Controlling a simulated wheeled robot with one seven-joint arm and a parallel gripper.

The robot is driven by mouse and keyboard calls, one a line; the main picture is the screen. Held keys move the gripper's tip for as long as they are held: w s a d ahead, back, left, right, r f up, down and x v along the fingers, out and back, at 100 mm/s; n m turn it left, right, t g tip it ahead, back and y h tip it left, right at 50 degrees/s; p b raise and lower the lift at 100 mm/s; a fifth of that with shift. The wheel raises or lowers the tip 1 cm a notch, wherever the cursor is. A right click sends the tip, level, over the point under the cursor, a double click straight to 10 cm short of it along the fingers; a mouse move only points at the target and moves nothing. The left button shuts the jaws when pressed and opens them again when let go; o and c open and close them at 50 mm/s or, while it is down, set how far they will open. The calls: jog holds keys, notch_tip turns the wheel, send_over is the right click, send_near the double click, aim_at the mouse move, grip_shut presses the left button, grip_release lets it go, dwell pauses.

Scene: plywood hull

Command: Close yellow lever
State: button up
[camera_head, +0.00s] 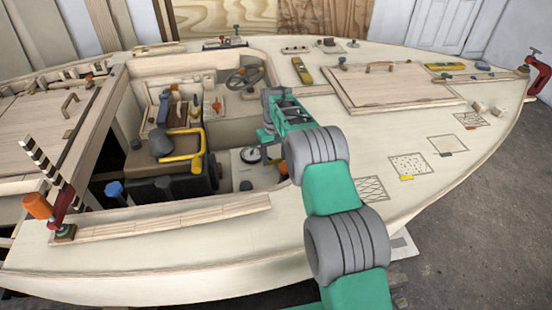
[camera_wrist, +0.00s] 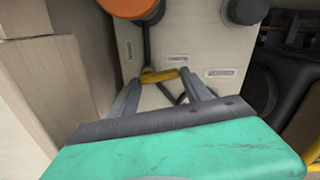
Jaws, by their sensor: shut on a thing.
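The yellow lever (camera_wrist: 160,76) shows in the wrist view as a short yellow handle in front of a pale panel with small labels. In the head view my arm reaches down into the cockpit of the plywood hull, and the lever and fingertips cannot be made out there.
An orange knob (camera_wrist: 130,6) and a dark knob (camera_wrist: 246,10) sit above the lever. A pale wooden wall (camera_wrist: 60,80) stands close on the left. In the head view a black engine (camera_head: 170,185) with a yellow pipe (camera_head: 185,155) lies left of my arm.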

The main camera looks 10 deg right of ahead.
jog(key=shift+w+m, duration=0.2)
jog(key=shift+m, duration=1)
jog(key=o, duration=1.1)
jog(key=shift+r, duration=0.1)
notch_tip(320, 180, up, 8)
jog(key=shift+f, duration=0.15)
